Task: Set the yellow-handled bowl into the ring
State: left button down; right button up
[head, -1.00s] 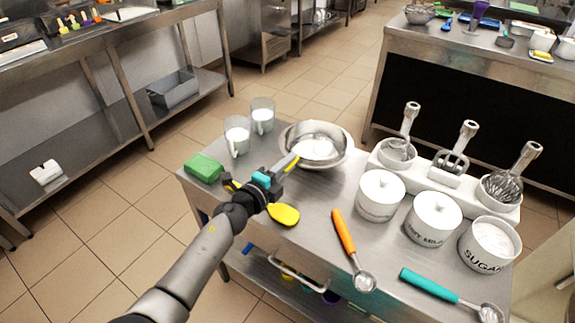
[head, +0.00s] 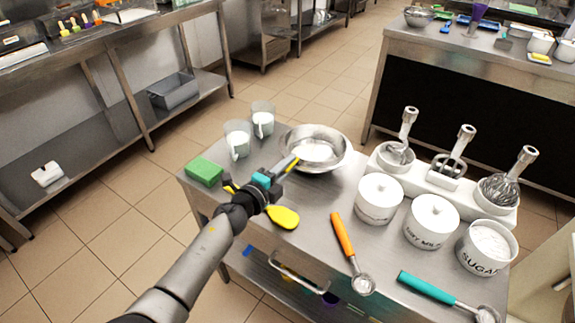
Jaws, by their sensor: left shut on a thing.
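My left gripper (head: 290,163) is at the near-left rim of a wide steel bowl (head: 340,153) on the steel cart. It is shut on a thin yellow handle (head: 292,167) that points toward the bowl. A pale round shape (head: 317,151) shows inside the steel bowl; I cannot tell whether it is joined to the yellow handle. My fingers hide much of the handle. A yellow spatula head (head: 283,217) lies just in front of my gripper. I cannot make out a separate ring. My right gripper is not in view.
Two glasses (head: 237,139) and a green sponge (head: 204,171) are at the cart's left. White jars (head: 379,199), a white stand (head: 448,183) with whisks, and orange (head: 344,236) and turquoise (head: 428,285) scoops fill the right. A counter (head: 485,50) stands behind.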

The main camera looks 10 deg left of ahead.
pick_arm(q)
jog(key=shift+s+f+b, duration=0.15)
jog(key=shift+f+b, duration=0.25)
jog(key=shift+f, duration=0.4)
jog(key=c, duration=0.7)
grip_release()
jog(key=shift+r, duration=0.1)
jog(key=shift+f, duration=0.2)
jog(key=shift+s+a+r, duration=0.15)
jog(key=shift+s+a, duration=0.1)
jog(key=shift+s, duration=0.2)
jog(key=p+v, duration=0.1)
jog(key=v, duration=1.3)
jog(key=shift+r+p, duration=0.1)
jog(key=shift+p, duration=0.2)
